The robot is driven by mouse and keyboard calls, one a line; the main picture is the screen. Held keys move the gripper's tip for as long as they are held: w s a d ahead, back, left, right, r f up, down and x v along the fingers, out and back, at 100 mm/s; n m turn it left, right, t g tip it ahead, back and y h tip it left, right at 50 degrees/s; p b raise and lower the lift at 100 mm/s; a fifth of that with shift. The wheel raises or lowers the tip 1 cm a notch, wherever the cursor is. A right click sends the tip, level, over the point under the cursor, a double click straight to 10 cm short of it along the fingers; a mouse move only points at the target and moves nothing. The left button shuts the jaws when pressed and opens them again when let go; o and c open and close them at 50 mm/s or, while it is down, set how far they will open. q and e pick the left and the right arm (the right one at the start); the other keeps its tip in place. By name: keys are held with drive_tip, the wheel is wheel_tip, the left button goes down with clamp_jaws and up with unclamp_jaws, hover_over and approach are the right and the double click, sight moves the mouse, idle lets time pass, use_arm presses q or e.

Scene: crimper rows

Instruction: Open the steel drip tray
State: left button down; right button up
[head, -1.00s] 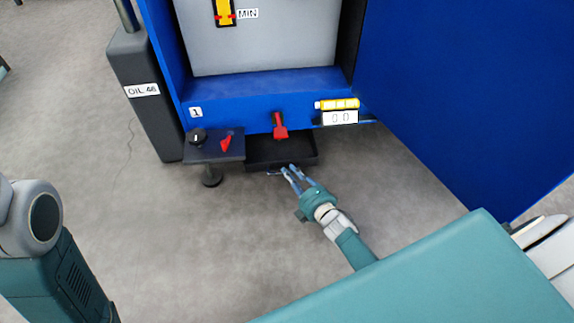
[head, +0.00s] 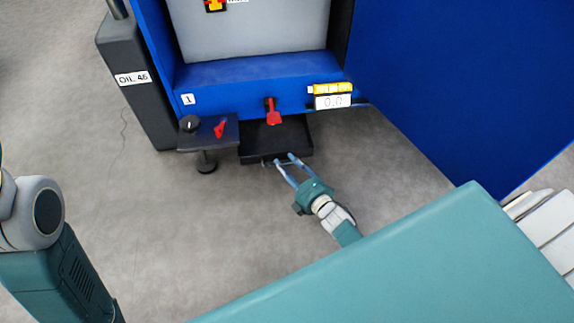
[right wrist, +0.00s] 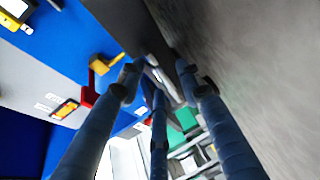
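The drip tray (head: 288,148) is a dark, shallow tray low at the front of the blue machine, and it sticks out from under the front in the head view. A thin pale handle (head: 268,162) shows at its front edge, partly hidden by my fingers. My right gripper (head: 285,159) is at this front edge. Its fingers are spread apart around the handle area, with floor visible between them. In the right wrist view the gripper (right wrist: 158,72) has a narrow grey bar between its fingertips; contact is hard to judge. My left gripper is out of view.
A red-handled valve (head: 273,116) hangs above the tray. A small dark shelf (head: 210,133) with a knob and red lever stands left of the tray. A large blue door (head: 450,80) is at the right. The grey floor (head: 210,230) in front is clear.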

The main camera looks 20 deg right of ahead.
wheel_tip(320, 180, up, 10)
idle(0.6)
idle(0.4)
